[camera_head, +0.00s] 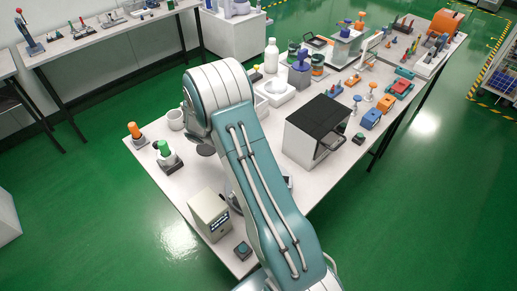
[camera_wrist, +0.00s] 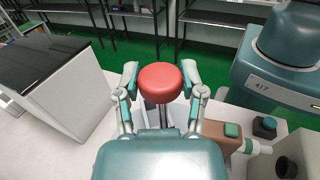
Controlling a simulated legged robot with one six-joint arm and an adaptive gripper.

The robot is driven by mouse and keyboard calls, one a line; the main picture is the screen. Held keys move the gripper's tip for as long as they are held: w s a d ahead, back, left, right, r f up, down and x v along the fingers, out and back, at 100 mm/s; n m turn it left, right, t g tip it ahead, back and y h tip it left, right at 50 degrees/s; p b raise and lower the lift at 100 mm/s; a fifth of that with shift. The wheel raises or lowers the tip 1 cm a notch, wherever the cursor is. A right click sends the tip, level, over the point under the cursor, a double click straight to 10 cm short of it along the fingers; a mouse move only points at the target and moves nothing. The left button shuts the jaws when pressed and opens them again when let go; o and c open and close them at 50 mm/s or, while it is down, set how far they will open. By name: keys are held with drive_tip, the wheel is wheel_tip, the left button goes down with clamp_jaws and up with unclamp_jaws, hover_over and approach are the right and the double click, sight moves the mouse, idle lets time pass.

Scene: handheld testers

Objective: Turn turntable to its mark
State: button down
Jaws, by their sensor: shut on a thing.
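In the wrist view a red round knob (camera_wrist: 160,82) stands on a dark stem. My gripper (camera_wrist: 160,76) has one finger on each side of the knob and is shut on it. What lies below the stem is mostly hidden by the gripper body, and I cannot make out a turntable disc or its mark. In the head view my arm covers the gripper and the knob.
A white box with a black top (camera_head: 318,130) stands right of my arm; it also shows in the wrist view (camera_wrist: 62,88). A beige box with a display (camera_head: 209,215) stands near the table's front edge. Orange (camera_head: 136,132) and green (camera_head: 165,151) knobbed pieces stand at left.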

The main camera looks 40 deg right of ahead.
drive_tip(key=shift+s+f, duration=0.15)
drive_tip(key=shift+c, duration=0.9)
unclamp_jaws()
